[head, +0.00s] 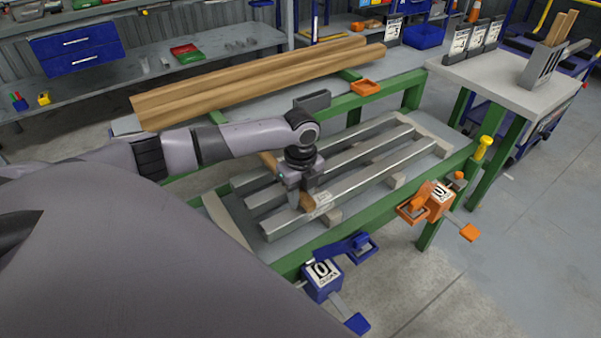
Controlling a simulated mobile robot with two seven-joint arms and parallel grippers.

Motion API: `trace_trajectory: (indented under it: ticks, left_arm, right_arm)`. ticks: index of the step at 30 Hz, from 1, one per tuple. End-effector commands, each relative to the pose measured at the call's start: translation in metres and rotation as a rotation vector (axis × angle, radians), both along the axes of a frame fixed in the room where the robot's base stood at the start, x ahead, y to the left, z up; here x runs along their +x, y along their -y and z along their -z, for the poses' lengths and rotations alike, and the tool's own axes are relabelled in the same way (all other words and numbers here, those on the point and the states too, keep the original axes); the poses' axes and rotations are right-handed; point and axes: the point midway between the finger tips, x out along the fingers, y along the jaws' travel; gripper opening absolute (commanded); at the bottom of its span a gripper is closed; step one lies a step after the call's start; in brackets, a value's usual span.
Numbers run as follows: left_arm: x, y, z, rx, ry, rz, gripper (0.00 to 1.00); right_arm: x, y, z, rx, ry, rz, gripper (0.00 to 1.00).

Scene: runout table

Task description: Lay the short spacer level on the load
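The load is several grey metal bars (358,183) lying side by side on the green-framed table. My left gripper (300,186) points down over the left part of the bars. It appears shut on a short wooden spacer (268,162), which runs crosswise over the bars and shows on both sides of the gripper. The gripper hides the spacer's middle, and I cannot tell whether its underside touches the bars. My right gripper is not in view.
Long timber beams (250,78) lie behind the load. An orange clamp-like device (430,202) and a blue one (325,277) sit along the table's front edge. A side table (510,85) at the right carries a holder (541,69) with wooden sticks.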

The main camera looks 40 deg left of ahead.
Motion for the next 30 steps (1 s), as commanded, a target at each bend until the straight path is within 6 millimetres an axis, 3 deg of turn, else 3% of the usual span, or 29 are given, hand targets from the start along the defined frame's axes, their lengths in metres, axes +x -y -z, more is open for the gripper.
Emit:
trace_trajectory:
  ticks: [1,3,13,24,30]
  left_arm:
    - [0.0,0.0,0.0,0.0,0.001,0.0,0.42]
    - [0.0,0.0,0.0,0.0,0.001,0.0,0.59]
    - [0.0,0.0,-0.004,-0.001,0.002,0.0,0.59]
    - [0.001,0.0,-0.059,0.0,0.002,0.0,0.59]
    - [0.0,0.0,-0.072,0.0,0.001,-0.001,0.59]
  right_arm:
    - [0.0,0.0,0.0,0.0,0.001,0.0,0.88]
    - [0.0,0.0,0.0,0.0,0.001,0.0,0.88]
    - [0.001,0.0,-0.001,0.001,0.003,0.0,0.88]
    - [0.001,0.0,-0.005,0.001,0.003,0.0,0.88]
    - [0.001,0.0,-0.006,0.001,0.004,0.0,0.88]
